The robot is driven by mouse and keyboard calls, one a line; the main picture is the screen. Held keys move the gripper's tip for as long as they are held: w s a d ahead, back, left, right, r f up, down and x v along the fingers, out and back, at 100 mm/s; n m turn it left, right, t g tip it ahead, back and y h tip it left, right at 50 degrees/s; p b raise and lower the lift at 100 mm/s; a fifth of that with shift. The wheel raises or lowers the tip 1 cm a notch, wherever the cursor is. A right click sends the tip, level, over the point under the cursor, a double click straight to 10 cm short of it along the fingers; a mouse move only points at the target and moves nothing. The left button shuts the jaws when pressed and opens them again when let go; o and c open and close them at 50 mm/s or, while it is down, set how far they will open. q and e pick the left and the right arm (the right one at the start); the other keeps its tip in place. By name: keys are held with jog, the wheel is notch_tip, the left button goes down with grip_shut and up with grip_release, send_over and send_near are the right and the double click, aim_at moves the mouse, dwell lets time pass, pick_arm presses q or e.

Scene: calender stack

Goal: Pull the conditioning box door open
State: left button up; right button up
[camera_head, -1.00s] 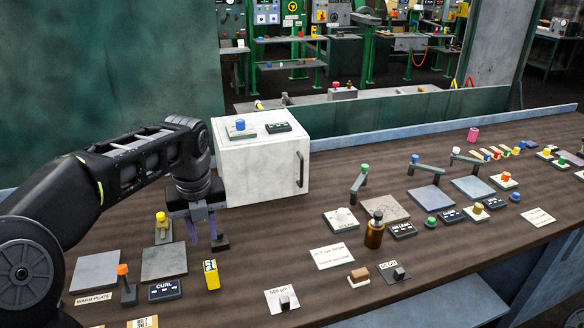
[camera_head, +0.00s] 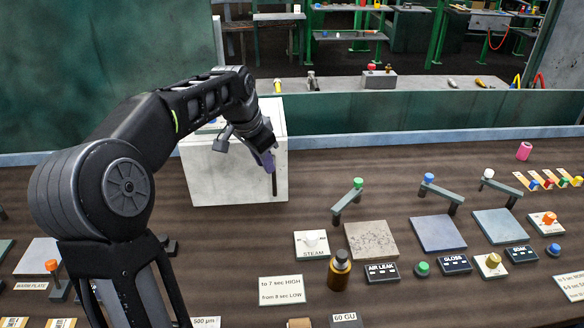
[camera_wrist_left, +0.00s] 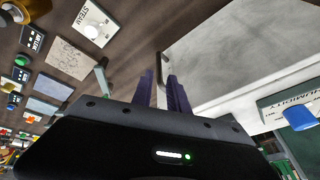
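The conditioning box (camera_head: 225,176) is a white box at the back of the bench. Its door shows no clear gap. The dark vertical door handle (camera_head: 274,184) is on the right of the front face. My left gripper (camera_head: 267,160) reaches down to the handle's upper part. In the left wrist view its two purple fingers (camera_wrist_left: 165,92) stand close together, with the thin handle (camera_wrist_left: 160,68) between them, so it looks shut on the handle. The box's pale face (camera_wrist_left: 235,60) fills the right of that view. My right gripper is not in view.
A STEAM switch plate (camera_head: 312,244), a brown bottle (camera_head: 339,275) and a grey speckled plate (camera_head: 371,240) stand right of the box. A lever with a green knob (camera_head: 347,200) rises behind them. Bench directly before the box is mostly clear.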

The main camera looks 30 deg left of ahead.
pick_arm(q)
jog(key=n, duration=0.2)
jog(key=w+n, duration=0.1)
jog(key=n, duration=0.1)
jog(key=shift+r, duration=0.15)
jog(key=p, duration=0.1)
send_over(275, 192)
jog(key=f, duration=0.7)
jog(key=shift+w+a+f, duration=0.1)
jog(key=shift+w+a, duration=0.15)
jog(key=shift+c, duration=0.6)
grip_shut()
dwell(0.6)
